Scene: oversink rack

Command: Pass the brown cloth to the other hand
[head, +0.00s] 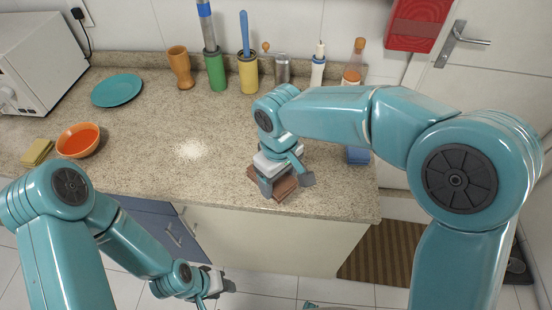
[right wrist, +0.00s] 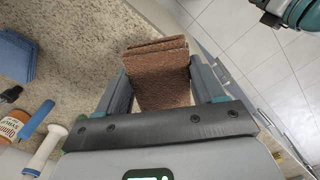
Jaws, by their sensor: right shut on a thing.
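The brown cloth (head: 286,188) is a folded, thick, rough-looking pad over the front edge of the counter in the head view. My right gripper (head: 286,184) is shut on it, with a finger on each side. In the right wrist view the cloth (right wrist: 160,75) sticks out between the two fingers. I cannot tell whether it touches the counter. My left gripper (head: 215,293) is low in front of the cabinets, apart from the cloth, and looks open and empty. Part of the left arm also shows at the top right of the right wrist view.
The speckled counter (head: 150,140) holds an orange bowl (head: 78,140), a yellow sponge (head: 38,152), a teal plate (head: 117,90) and a white powder patch (head: 190,150). Utensil holders and bottles line the wall. A blue cloth (head: 358,155) lies right of my right gripper. Floor is free in front.

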